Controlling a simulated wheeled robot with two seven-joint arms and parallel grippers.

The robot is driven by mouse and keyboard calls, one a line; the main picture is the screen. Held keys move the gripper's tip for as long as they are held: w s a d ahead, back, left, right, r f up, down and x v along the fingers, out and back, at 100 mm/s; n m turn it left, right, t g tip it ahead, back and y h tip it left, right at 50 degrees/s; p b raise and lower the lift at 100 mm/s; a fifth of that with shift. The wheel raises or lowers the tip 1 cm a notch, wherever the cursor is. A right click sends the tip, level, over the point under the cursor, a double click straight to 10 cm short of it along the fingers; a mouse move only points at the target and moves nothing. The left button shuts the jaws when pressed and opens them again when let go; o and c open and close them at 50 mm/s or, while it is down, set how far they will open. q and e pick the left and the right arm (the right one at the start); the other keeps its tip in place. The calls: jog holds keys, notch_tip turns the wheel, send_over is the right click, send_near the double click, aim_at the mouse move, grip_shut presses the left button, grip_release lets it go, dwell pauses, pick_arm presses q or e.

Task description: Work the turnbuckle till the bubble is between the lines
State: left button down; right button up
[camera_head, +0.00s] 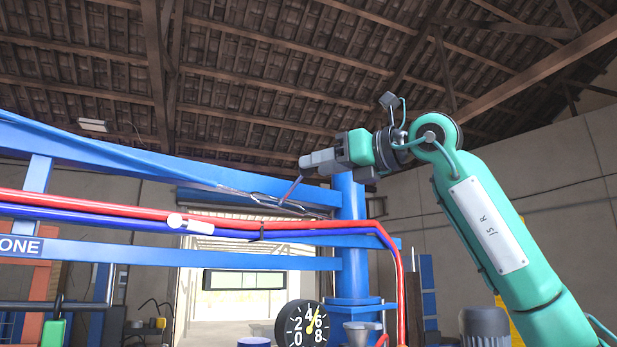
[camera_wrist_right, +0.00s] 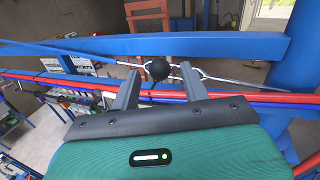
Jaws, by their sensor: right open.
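The turnbuckle (camera_head: 268,198) is a thin silver fitting in line with a rod beside the blue beam, left of the blue post. In the right wrist view the turnbuckle (camera_wrist_right: 206,76) runs across behind my fingers, with a round black knob (camera_wrist_right: 158,69) in front of it. A thin dark bar (camera_head: 291,188) slants between the turnbuckle and my right gripper (camera_head: 305,161). In the wrist view my right gripper (camera_wrist_right: 160,82) is open, its fingers on either side of the knob, with gaps showing. I cannot make out a bubble or its lines. My left gripper is not in view.
Blue beams (camera_head: 110,160) and red and blue pipes (camera_head: 130,208) run below and left of the gripper. A white cylinder (camera_head: 190,222) sits on the red pipe. Space above is free.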

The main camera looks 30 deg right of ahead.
jog(key=b+v, duration=0.3)
jog(key=v, duration=0.7)
jog(key=shift+b, duration=0.3)
jog(key=shift+d, duration=0.1)
